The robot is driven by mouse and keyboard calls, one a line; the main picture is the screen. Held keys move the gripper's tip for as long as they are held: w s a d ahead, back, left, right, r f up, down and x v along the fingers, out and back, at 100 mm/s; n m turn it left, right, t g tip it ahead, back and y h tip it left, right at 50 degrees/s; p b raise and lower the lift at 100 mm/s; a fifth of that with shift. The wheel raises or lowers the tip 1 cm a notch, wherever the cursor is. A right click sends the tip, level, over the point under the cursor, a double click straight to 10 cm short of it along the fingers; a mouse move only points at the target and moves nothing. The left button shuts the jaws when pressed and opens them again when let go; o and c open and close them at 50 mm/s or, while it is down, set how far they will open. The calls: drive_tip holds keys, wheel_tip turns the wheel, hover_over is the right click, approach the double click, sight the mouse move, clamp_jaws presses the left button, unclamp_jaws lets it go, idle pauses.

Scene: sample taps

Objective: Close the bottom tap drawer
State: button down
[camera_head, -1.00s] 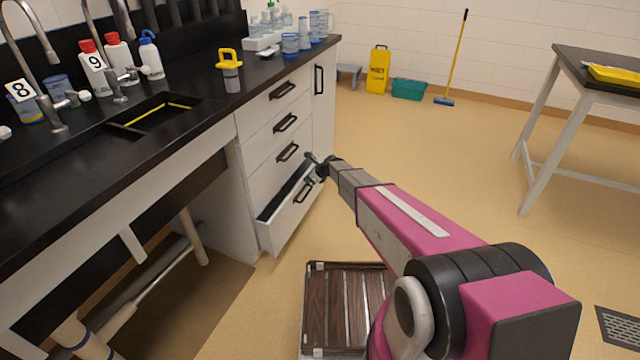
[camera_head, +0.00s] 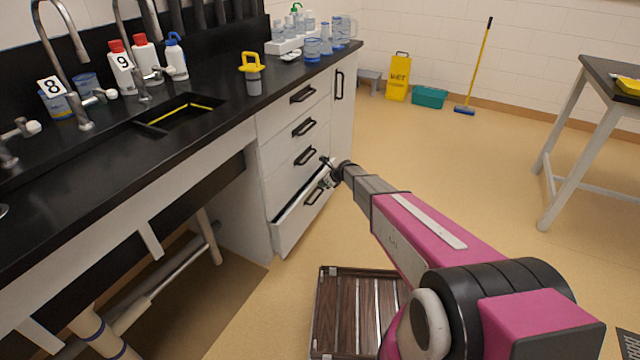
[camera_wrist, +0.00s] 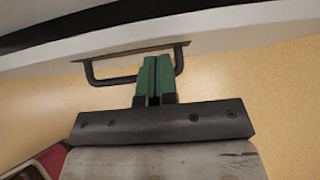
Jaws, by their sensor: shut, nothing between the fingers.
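The bottom tap drawer (camera_head: 290,232) is the lowest of the white drawers under the black counter. It stands partly open, with a narrow dark gap showing along its top. Its black handle (camera_head: 314,195) is on the front face, and the handle also shows in the wrist view (camera_wrist: 107,82). My gripper (camera_head: 327,172) is at the drawer's front, by the upper edge near the handle. In the wrist view, its green fingers (camera_wrist: 155,78) are together with nothing between them. They overlap the handle bar in the picture; whether they touch the drawer front I cannot tell.
The closed drawers (camera_head: 303,128) above have similar black handles. A slatted brown tray-like platform (camera_head: 345,315) is on the floor below my arm. A table (camera_head: 590,120) stands at the right. The floor (camera_head: 450,150) between is clear.

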drive_tip(key=s+d+f+v, duration=0.1)
drive_tip(key=v, duration=1.1)
drive_tip(key=n, duration=1.8)
approach(305, 199)
drive_tip(key=x, duration=0.6)
drive_tip(key=shift+s+d+f, duration=0.15)
drive_tip(key=shift+s, duration=0.1)
drive_tip(key=shift+w+a, duration=0.15)
drive_tip(key=shift+a, duration=0.2)
drive_tip(key=shift+w+a, duration=0.3)
drive_tip(key=shift+a, duration=0.45)
drive_tip(key=shift+w+a, duration=0.3)
drive_tip(key=shift+a, duration=0.45)
drive_tip(key=shift+w+a, duration=0.35)
drive_tip(key=shift+a, duration=0.35)
